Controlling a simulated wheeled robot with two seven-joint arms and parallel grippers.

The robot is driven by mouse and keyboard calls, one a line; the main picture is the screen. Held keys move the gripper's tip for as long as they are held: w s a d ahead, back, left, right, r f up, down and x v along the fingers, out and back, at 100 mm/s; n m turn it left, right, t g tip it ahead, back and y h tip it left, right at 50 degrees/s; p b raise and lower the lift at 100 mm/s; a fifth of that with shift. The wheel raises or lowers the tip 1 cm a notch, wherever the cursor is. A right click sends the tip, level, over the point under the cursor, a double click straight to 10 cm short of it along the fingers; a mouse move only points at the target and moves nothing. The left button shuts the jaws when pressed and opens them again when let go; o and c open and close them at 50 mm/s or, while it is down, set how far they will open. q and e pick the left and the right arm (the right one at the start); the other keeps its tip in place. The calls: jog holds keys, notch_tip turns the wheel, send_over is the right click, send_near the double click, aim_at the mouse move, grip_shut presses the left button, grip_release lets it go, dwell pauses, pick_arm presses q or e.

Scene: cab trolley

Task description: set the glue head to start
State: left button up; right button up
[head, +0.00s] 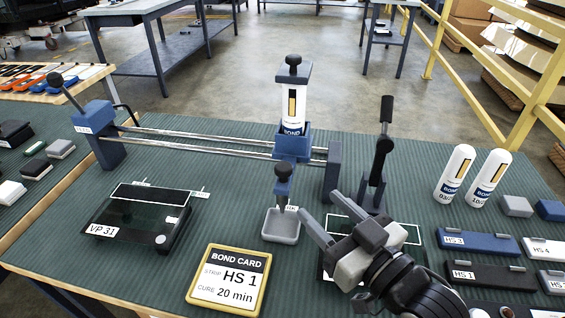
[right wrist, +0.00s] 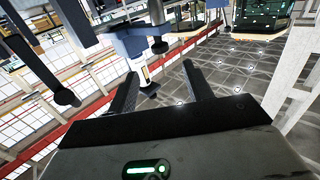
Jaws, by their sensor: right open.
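The glue head (head: 292,146) is a blue carriage on two steel rails (head: 220,140), near their right end. It carries an upright white cartridge (head: 293,110) with a black knob on top. A lower blue part with a dark knob (head: 283,172) hangs over a small grey tray (head: 281,226). My right gripper (head: 318,208) is open and empty, in front and to the right of the tray, apart from the glue head. In the right wrist view its fingers (right wrist: 160,82) are spread, with the blue and white head beyond them. My left gripper is out of view.
A blue end block with a lever (head: 98,130) stands at the rails' left end; another block (head: 332,170) is at the right. A black upright lever (head: 380,150) stands beside it. A VP 31 plate (head: 140,218), bond card (head: 228,280) and two spare cartridges (head: 487,178) surround the area.

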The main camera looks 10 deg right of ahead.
aim_at(283, 170)
jog(key=p+x, duration=0.1)
jog(key=x, duration=1.1)
grip_shut()
jog(key=shift+w+a, duration=0.1)
jog(key=shift+w, duration=0.05)
